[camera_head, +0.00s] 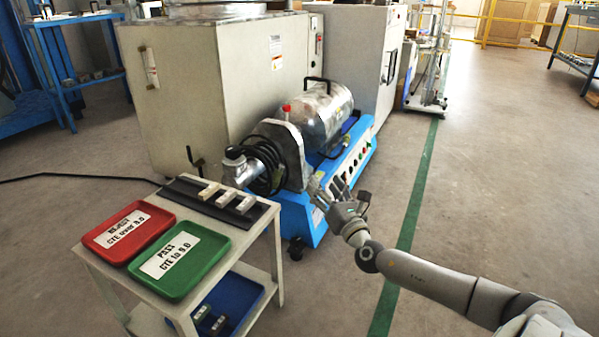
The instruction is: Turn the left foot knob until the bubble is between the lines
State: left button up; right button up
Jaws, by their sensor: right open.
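A blue-based machine (304,216) with a shiny metal cylinder (330,105) stands on the floor in the middle of the view. A dark foot or caster (296,248) shows under its near corner; I cannot tell whether it has a knob. No bubble or level lines can be made out. My right gripper (328,187) is open and appears empty. In the picture its fingers overlap the machine's near right side; I cannot tell whether they touch it. My left gripper is not in view.
A white cart (258,262) at left carries a red tray (130,208), a green tray (203,237) and a dark rack (190,188) with small pale blocks. A large grey cabinet (190,100) stands behind. The floor at right is open, with a green line.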

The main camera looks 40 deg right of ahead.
jog(key=w+a+r+m+y, duration=0.2)
jog(key=a+r+y, duration=0.1)
jog(key=a+r, duration=0.3)
jog(key=shift+w+a+t, duration=0.25)
jog(key=shift+a+t, duration=0.05)
jog(key=shift+a, duration=0.15)
jog(key=shift+r, duration=0.1)
